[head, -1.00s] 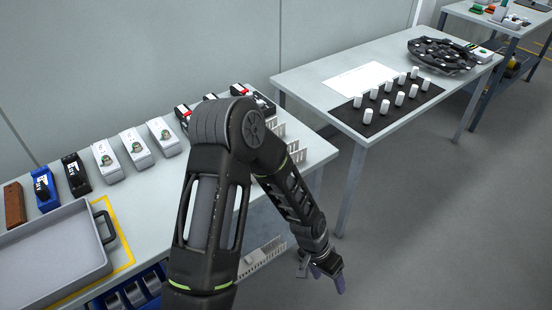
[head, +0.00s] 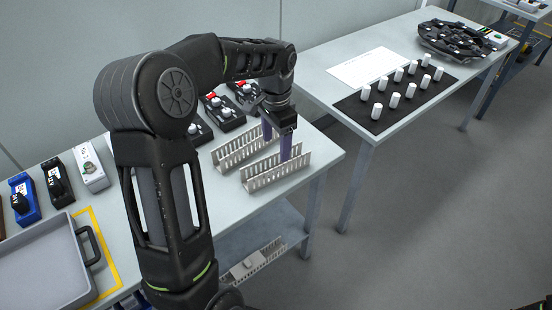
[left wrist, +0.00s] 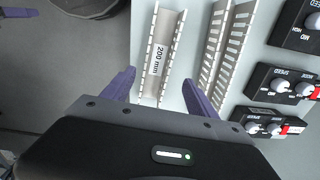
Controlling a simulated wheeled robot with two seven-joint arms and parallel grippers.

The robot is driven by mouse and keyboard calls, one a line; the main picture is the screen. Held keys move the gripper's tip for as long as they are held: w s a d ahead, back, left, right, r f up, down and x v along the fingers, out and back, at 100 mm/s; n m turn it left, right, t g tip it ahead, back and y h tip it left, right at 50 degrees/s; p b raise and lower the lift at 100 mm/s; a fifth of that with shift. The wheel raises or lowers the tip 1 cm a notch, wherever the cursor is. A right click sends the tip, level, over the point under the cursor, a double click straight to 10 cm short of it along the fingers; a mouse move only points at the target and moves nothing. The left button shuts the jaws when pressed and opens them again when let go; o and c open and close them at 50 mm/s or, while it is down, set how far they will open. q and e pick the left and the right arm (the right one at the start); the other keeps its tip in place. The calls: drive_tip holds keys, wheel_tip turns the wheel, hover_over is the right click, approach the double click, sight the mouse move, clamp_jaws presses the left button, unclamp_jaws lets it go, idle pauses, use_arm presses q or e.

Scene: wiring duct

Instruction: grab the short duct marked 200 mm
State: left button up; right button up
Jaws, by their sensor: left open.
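The short duct marked 200 mm (left wrist: 160,57) is light grey with slotted walls, and its label reads clearly in the left wrist view. In the head view it appears to be the front duct (head: 276,174), near the table's right edge. My left gripper (head: 276,145) points down over the ducts with its purple fingers apart and nothing held. In the left wrist view the left gripper's fingers (left wrist: 160,79) lie on either side of the marked duct. Exact finger height is unclear. My right gripper is not in view.
A second slotted duct (head: 238,149) lies close behind, parallel. Black control boxes (head: 222,112) stand farther back. Another duct (head: 262,256) lies on the lower shelf. A grey tray (head: 45,240) is at left. The second table has a black mat (head: 376,118) with white cylinders.

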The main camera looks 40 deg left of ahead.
sight(276, 163)
use_arm(q)
drive_tip(key=shift+s+d+f, duration=0.15)
drive_tip(key=shift+f, duration=1.1)
drive_tip(key=shift+f+p, duration=0.65)
drive_tip(key=shift+f, duration=2)
clamp_jaws()
drive_tip(key=shift+r, duration=0.15)
